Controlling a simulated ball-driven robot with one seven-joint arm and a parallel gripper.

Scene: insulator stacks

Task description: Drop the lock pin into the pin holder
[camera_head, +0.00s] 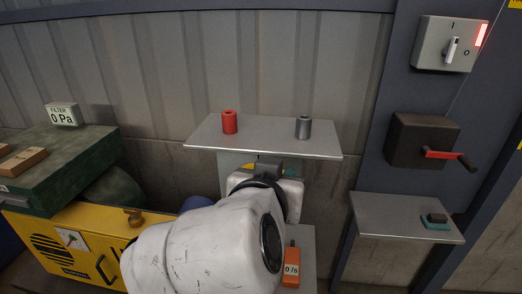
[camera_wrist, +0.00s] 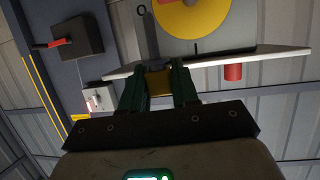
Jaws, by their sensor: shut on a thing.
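My gripper (camera_wrist: 160,80) has its green fingers shut on a small yellow-brown block (camera_wrist: 159,83) in the wrist view. This may be the lock pin's head; its lower part does not show. In the head view my gripper (camera_head: 268,168) is mostly hidden by my white arm, just below the shelf's front edge. On the grey shelf (camera_head: 258,141) stand two upright hollow cylinders, a red one (camera_head: 229,122) and a grey one (camera_head: 303,127). I cannot tell which is the pin holder. The red cylinder also shows in the upside-down wrist view (camera_wrist: 233,72), right of my fingers.
A yellow disc (camera_wrist: 194,12) and a dark ring (camera_wrist: 142,9) show on the panel below the shelf. At the right are a switch box (camera_head: 450,43), a red-handled crank box (camera_head: 422,140) and a side shelf (camera_head: 400,218). A yellow cabinet (camera_head: 40,222) stands left.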

